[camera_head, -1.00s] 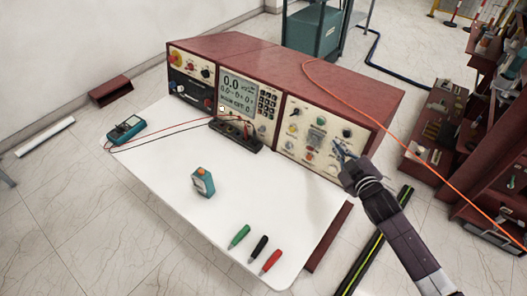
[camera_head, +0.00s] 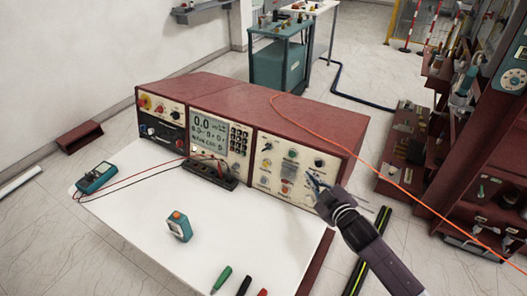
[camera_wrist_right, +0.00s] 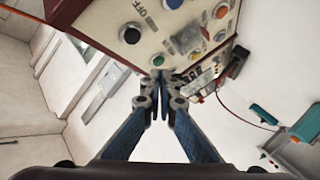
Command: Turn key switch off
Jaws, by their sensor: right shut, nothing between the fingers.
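The red console's right cream panel (camera_head: 278,162) carries several knobs and buttons. I cannot tell for certain which one is the key switch. In the right wrist view, a black round knob (camera_wrist_right: 131,35) sits beside an "OFF" label, up and left of the fingers. My right gripper (camera_head: 312,180) is in front of the panel's lower right part, below a black knob (camera_head: 319,163). In the right wrist view the fingers (camera_wrist_right: 160,80) are together and empty, pointing at the panel near a green part (camera_wrist_right: 158,60). Contact cannot be told. My left gripper is out of view.
A white tabletop (camera_head: 140,220) extends in front of the console, with a teal handheld device (camera_head: 179,226), a multimeter (camera_head: 96,177) and several coloured probes (camera_head: 222,279). An orange cable (camera_head: 380,170) runs over the console and past my right arm.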

